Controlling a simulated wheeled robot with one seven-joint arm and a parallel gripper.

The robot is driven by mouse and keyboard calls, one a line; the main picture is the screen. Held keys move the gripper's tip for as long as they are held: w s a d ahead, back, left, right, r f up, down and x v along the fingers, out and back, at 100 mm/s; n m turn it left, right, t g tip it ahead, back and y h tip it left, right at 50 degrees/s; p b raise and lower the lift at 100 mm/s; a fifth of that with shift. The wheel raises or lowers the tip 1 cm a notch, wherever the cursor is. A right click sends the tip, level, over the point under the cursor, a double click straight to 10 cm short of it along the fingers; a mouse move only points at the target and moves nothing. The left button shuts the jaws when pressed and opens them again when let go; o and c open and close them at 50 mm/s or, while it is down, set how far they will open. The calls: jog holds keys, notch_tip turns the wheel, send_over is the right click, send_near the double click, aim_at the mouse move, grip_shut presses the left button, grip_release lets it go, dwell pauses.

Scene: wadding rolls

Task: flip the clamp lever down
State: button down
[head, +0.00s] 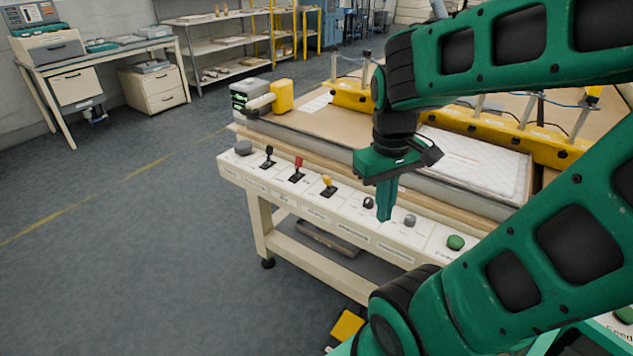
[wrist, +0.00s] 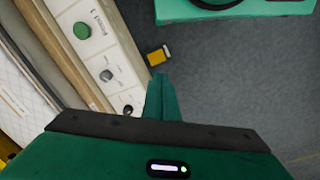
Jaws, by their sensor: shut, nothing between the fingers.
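A white control panel (head: 283,187) runs along the front of the machine table. In the head view it carries three upright levers: a black one (head: 268,155), a red one (head: 297,168) and a yellow one (head: 327,185). The labels are too small to read, so I cannot tell which is the clamp lever. My gripper (head: 385,216) is shut and empty, pointing down in front of the panel's right part, to the right of all three levers. In the wrist view my gripper (wrist: 160,80) is beside the panel, and no lever shows.
Right of the levers are a black knob (head: 368,203), a grey knob (head: 409,220) and a green button (head: 455,242). A grey knob (head: 243,147) is at the left end. White quilted wadding (head: 475,160) lies on the table. The floor left of it is clear.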

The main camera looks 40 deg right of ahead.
aim_at(328, 184)
jog(key=w+a+f+n+t+h, duration=0.1)
jog(key=w+a+n+h, duration=0.1)
jog(key=w+n, duration=0.9)
jog(key=w+a+f+n+t+h, duration=0.1)
jog(key=w+a+n+h, duration=0.2)
jog(key=w+n, duration=0.8)
jog(key=a+n, duration=0.1)
jog(key=n, duration=0.1)
jog(key=shift+a+f+n, duration=0.2)
jog(key=shift+a+n, duration=0.1)
jog(key=shift+w+d+f, duration=0.5)
jog(key=shift+d+f, duration=0.65)
jog(key=shift+d, duration=0.3)
jog(key=shift+w+d+f, duration=0.55)
jog(key=shift+d+f, duration=0.65)
jog(key=shift+d, duration=0.3)
jog(key=shift+w+d+f, duration=0.5)
jog(key=shift+d+f, duration=0.65)
jog(key=shift+d, duration=0.3)
